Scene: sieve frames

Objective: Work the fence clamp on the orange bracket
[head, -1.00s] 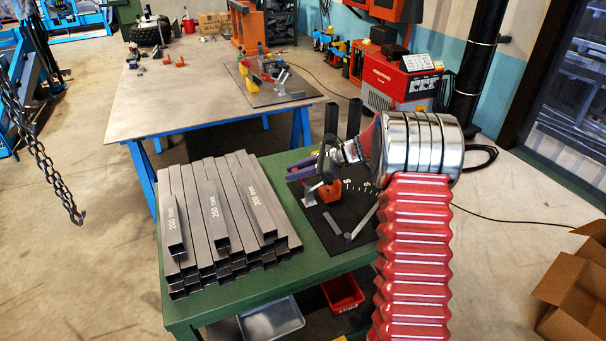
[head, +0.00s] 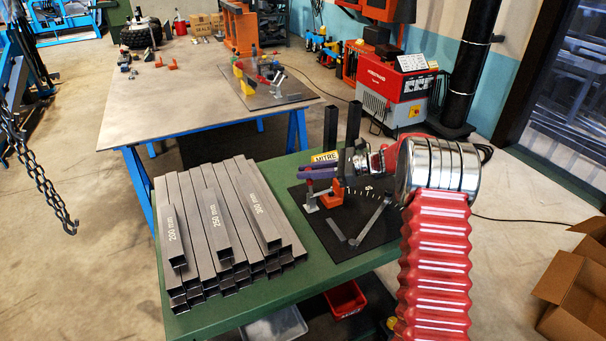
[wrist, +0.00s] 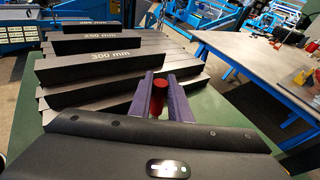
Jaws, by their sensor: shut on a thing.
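The fence clamp's red handle (wrist: 158,100) stands between the purple fingers of my gripper (wrist: 163,84) in the wrist view, and my gripper is shut on it. In the head view my gripper (head: 309,172) reaches in from the right at the far side of the green bench. The orange bracket (head: 336,193) sits on the black mitre plate (head: 342,262), just right of the clamp's metal parts (head: 310,204). The fingers partly hide the clamp's upper end. The bracket does not show clearly in the wrist view.
Stacked grey square tubes (head: 215,230) fill the left of the green bench (head: 320,285). Two dark uprights (head: 342,125) stand behind my gripper. A grey arm (head: 372,218) and a small grey bar (head: 334,229) lie on the plate. A large table (head: 200,95) stands beyond.

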